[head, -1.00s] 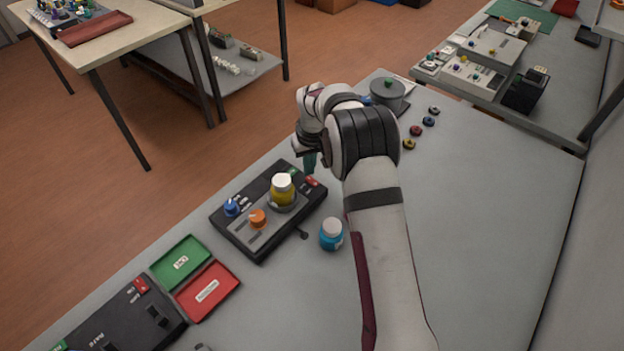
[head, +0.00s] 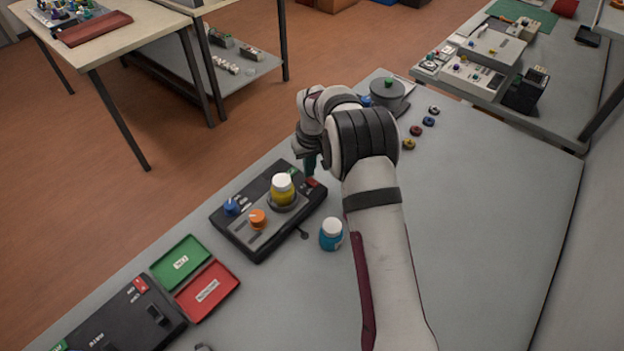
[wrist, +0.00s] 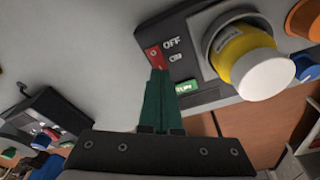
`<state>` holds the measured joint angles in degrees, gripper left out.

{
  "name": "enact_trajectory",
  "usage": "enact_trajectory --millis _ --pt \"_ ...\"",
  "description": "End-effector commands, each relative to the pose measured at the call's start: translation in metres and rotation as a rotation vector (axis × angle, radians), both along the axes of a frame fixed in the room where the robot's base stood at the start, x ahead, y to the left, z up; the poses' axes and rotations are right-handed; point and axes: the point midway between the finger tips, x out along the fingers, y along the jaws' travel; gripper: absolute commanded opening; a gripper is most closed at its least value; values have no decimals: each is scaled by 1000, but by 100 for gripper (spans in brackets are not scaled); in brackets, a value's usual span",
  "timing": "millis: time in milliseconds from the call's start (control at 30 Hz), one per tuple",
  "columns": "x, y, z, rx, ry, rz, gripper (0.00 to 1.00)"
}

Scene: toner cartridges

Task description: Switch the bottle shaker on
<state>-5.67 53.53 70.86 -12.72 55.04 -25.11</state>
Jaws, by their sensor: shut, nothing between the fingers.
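The bottle shaker (head: 240,236) is a black box on the grey table in the head view. A yellow bottle with a white cap (head: 282,187) stands upright in its round holder, and this bottle (wrist: 245,62) also shows in the wrist view. A red switch (wrist: 153,57) sits at the shaker's corner, beside the word OFF. A green label (wrist: 186,87) lies on the same edge, its text hard to read. My gripper (wrist: 158,74) is shut and empty, its green fingertips right at the red switch; contact cannot be told. In the head view my gripper (head: 309,168) is over the shaker's far right corner.
Blue (head: 232,207) and orange (head: 258,218) knobs are on the shaker. A blue bottle with a white cap (head: 331,234) stands beside it. Green (head: 180,262) and red (head: 208,290) trays and another black device (head: 125,320) lie nearer. The table's right side is clear.

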Motion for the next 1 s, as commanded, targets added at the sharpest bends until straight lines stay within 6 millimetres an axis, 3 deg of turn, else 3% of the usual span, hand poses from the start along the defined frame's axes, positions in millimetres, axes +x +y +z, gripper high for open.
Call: enact_trajectory --millis 800,1000 --pt "0 0 -12 0 1 0 0" --pt "0 0 1 0 -1 0 0"
